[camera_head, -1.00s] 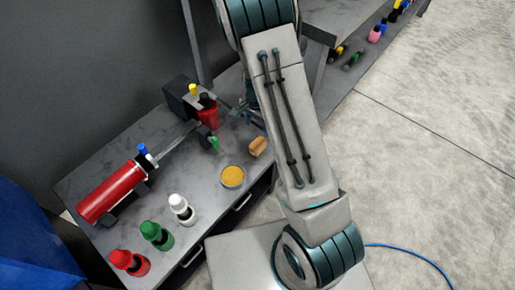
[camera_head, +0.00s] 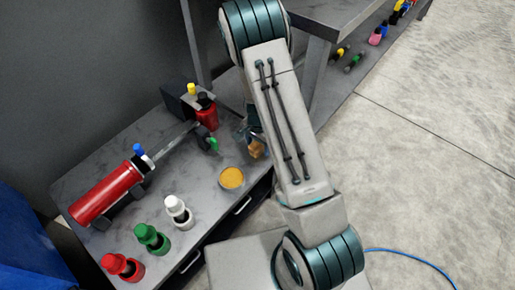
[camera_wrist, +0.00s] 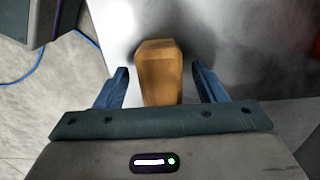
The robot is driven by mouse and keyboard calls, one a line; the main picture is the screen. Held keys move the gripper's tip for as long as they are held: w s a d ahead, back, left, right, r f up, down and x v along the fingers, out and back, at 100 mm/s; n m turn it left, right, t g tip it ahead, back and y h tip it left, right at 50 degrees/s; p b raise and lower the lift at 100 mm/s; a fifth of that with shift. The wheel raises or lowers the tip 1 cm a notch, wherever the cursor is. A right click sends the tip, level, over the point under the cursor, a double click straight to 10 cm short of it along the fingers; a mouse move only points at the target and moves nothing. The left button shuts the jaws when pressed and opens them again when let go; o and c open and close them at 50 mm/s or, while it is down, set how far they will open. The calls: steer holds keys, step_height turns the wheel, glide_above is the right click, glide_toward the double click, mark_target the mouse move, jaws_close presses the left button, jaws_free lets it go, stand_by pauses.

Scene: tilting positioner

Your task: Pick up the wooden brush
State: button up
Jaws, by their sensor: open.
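The wooden brush (camera_wrist: 159,75) shows in the wrist view as a tan wooden block lying on the grey bench top. In the head view the brush (camera_head: 256,150) is partly hidden by my arm, near the bench's right edge. My gripper (camera_wrist: 162,80) is open, with one blue finger on each side of the brush. A gap shows between the brush and each finger. I cannot tell how far the fingertips are above the bench top.
A round tin with orange-yellow contents (camera_head: 231,178) stands left of the brush. White (camera_head: 178,211), green (camera_head: 152,238) and red (camera_head: 123,268) bottles line the bench's front. A red cylinder (camera_head: 108,193) lies further left, and a red container (camera_head: 206,117) stands behind.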

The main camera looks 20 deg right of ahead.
steer(key=c, duration=1.1)
steer(key=shift+r, duration=0.2)
steer(key=shift+r, duration=0.25)
step_height(320, 180, up, 4)
steer(key=shift+f+p, duration=0.1)
steer(key=shift+p, duration=0.85)
steer(key=s+d+r+p, duration=0.1)
steer(key=d+r, duration=0.5)
steer(key=d, duration=0.5)
steer(key=shift+s+d+r+p, duration=0.2)
steer(key=shift+s+d+p, duration=0.1)
steer(key=o, duration=0.5)
steer(key=shift+c, duration=0.2)
steer(key=c, duration=0.3)
